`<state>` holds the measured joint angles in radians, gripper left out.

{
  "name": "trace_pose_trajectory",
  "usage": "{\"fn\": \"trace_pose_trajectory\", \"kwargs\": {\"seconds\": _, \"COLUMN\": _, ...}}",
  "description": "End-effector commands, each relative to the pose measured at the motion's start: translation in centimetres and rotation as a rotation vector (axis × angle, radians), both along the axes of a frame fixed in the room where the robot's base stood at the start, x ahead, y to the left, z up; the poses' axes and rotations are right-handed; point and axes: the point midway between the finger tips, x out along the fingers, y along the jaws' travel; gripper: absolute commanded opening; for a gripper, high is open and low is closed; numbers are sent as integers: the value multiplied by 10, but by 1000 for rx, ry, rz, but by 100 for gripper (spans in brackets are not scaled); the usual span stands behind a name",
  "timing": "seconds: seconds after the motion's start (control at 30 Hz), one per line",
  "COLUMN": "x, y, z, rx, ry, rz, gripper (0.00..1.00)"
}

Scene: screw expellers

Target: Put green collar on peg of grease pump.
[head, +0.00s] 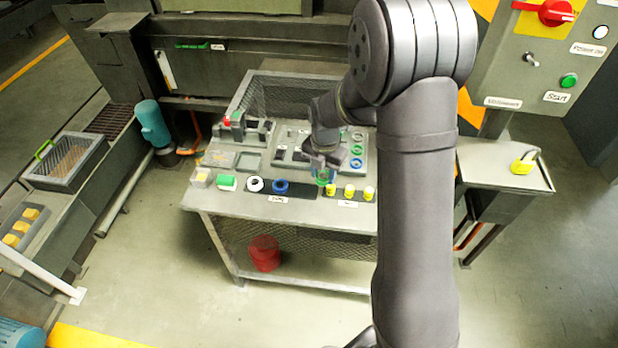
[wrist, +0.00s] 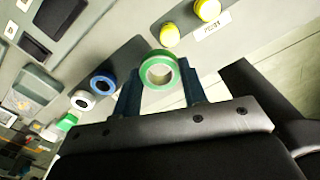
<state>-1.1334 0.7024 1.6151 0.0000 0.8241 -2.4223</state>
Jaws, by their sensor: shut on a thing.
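My gripper (wrist: 160,90) is shut on the green collar (wrist: 143,72), a short ring with a pale inside and an open hole. In the head view my gripper (head: 323,170) holds the green collar (head: 321,182) low over the front part of the workbench, left of the yellow-topped pieces. Whether the collar touches the bench is not clear. I cannot pick out the grease pump or its peg with certainty. A panel with green and blue rings (head: 357,150) stands right behind my gripper and is partly hidden by my arm.
A blue collar (head: 281,187) and a white collar (head: 255,184) stand on a dark strip left of my gripper. Yellow-topped pieces (head: 349,191) stand close on the right. A green-and-white block (head: 227,183) and a unit with a red button (head: 234,121) are farther left.

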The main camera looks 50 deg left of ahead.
Motion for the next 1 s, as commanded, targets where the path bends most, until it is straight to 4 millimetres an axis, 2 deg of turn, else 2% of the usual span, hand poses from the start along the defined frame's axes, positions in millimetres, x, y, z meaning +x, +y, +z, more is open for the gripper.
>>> {"fn": "trace_pose_trajectory", "kwargs": {"seconds": 0.03, "x": 8, "y": -10, "z": 8, "rx": 1, "ry": -1, "rz": -5, "gripper": 14}}
{"fn": "trace_pose_trajectory", "kwargs": {"seconds": 0.2, "x": 27, "y": -36, "z": 27, "rx": 2, "ry": -1, "rz": -3, "gripper": 14}}
{"fn": "trace_pose_trajectory", "kwargs": {"seconds": 0.33, "x": 37, "y": -49, "z": 37, "rx": 0, "ry": -1, "rz": -2, "gripper": 14}}
{"fn": "trace_pose_trajectory", "kwargs": {"seconds": 0.47, "x": 44, "y": -52, "z": 42, "rx": 1, "ry": -1, "rz": -28, "gripper": 14}}
{"fn": "trace_pose_trajectory", "kwargs": {"seconds": 0.67, "x": 68, "y": -31, "z": 49, "rx": 1, "ry": -1, "rz": -235, "gripper": 14}}
{"fn": "trace_pose_trajectory", "kwargs": {"seconds": 1.0, "x": 119, "y": 16, "z": 62, "rx": 1, "ry": -1, "rz": -737, "gripper": 14}}
